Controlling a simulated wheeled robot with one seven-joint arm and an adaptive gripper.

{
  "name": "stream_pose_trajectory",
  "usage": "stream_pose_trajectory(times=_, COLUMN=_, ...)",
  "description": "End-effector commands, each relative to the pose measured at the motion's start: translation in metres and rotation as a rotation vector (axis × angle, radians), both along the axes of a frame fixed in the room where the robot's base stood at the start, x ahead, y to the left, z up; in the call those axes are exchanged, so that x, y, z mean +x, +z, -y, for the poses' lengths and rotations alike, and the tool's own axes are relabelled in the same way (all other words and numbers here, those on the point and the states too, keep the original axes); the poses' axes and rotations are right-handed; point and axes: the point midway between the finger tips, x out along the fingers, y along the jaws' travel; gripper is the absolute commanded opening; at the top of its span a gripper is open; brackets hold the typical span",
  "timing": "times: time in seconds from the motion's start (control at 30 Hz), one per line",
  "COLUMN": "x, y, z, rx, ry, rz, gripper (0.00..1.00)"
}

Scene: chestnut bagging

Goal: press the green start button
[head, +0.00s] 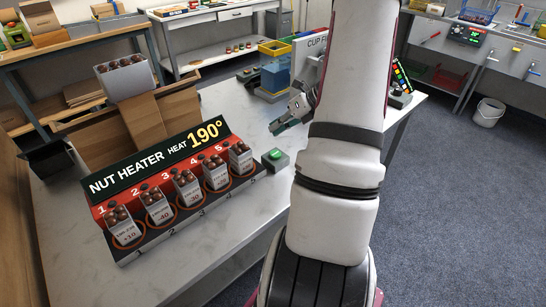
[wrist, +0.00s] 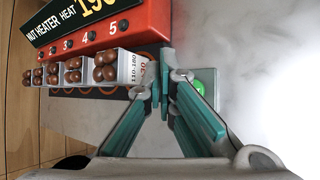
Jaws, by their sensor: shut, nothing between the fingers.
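The green start button (head: 275,155) sits on a small box on the white table, just right of the nut heater. In the wrist view the green button (wrist: 200,88) shows to the right of the fingertips, partly covered by a finger. My gripper (head: 278,126) is in the air above and behind the button in the head view, fingers pointing left. In the wrist view my gripper (wrist: 165,85) is shut and empty, its teal-padded fingers meeting at the tips. It appears apart from the button.
The nut heater (head: 160,158) reads 190° and holds several bags of chestnuts in numbered slots. A cardboard box (head: 155,118) and a grey carton (head: 125,78) stand behind it. Blue bins (head: 276,75) and a cup-filler machine (head: 306,62) stand further back. The table's right front is clear.

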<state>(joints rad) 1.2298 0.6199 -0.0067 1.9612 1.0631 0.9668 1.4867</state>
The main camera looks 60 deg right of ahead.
Motion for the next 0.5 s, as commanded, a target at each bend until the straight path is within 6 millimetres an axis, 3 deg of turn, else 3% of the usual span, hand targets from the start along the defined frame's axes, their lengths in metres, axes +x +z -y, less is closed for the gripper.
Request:
stream_pose_trajectory(times=0.2, x=0.001, y=-0.033, z=0.000, rx=0.000, ry=-0.002, rz=0.000, gripper=0.00)
stream_pose_trajectory(times=0.5, x=0.000, y=-0.057, z=0.000, rx=-0.001, ry=0.001, rz=0.000, gripper=0.00)
